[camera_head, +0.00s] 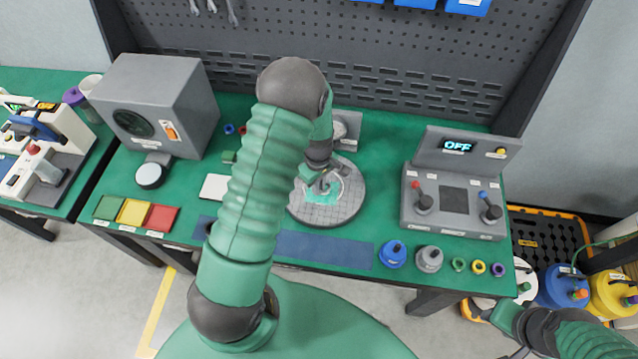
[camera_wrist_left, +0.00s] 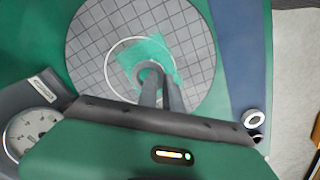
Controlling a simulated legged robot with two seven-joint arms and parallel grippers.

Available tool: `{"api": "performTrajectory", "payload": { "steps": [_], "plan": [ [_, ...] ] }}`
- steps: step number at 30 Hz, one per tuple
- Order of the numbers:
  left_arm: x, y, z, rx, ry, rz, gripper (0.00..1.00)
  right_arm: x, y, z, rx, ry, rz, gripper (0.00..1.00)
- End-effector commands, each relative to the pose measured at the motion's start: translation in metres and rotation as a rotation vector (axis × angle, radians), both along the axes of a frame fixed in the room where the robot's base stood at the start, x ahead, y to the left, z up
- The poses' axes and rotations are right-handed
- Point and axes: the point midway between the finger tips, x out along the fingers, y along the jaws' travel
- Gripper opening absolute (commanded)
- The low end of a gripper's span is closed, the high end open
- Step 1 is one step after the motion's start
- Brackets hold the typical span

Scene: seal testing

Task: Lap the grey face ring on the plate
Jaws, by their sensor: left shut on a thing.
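The round grey plate with a grid of grooves (camera_head: 347,210) lies on the green bench and fills the top of the left wrist view (camera_wrist_left: 90,50). A teal patch (camera_wrist_left: 158,48) and a thin white circle mark its middle. My left gripper (camera_head: 324,184) is over the plate, pointing down. In the left wrist view its fingers (camera_wrist_left: 160,90) are shut on the small grey face ring (camera_wrist_left: 150,70), which is at the teal patch. Whether the ring touches the plate is hard to tell. My right gripper (camera_head: 500,332) is at the lower right, off the bench, its fingers apart and empty.
A control box reading OFF (camera_head: 455,146) stands right of the plate. A grey cabinet (camera_head: 150,90) and coloured pads (camera_head: 133,211) are to the left. Blue (camera_head: 393,254) and grey (camera_head: 429,259) knobbed pieces and small rings stand along the front right edge.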

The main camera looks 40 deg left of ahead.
Motion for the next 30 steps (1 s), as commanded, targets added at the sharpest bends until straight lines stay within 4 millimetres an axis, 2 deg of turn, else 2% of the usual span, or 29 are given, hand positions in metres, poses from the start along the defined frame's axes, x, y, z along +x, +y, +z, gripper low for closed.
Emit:
{"api": "performTrajectory", "payload": {
  "steps": [10,24,25,27,30],
  "plan": [
    [0.000,0.000,-0.001,0.001,-0.001,0.000,0.00,0.000,0.000,-0.001,0.000,0.000,0.000,0.36],
    [0.000,0.000,-0.020,0.001,-0.001,0.000,0.00,0.000,0.000,-0.014,0.000,0.000,0.000,0.36],
    [0.001,0.000,-0.019,0.001,-0.002,0.000,0.07,0.000,0.000,-0.013,0.000,0.000,0.000,0.36],
    [0.000,0.000,-0.018,0.001,-0.001,0.000,0.00,0.000,0.000,-0.012,0.000,0.000,0.000,0.36],
    [0.000,0.000,-0.018,0.001,-0.001,0.000,0.00,0.000,0.000,-0.012,0.000,0.000,0.000,0.36]
  ]
}}
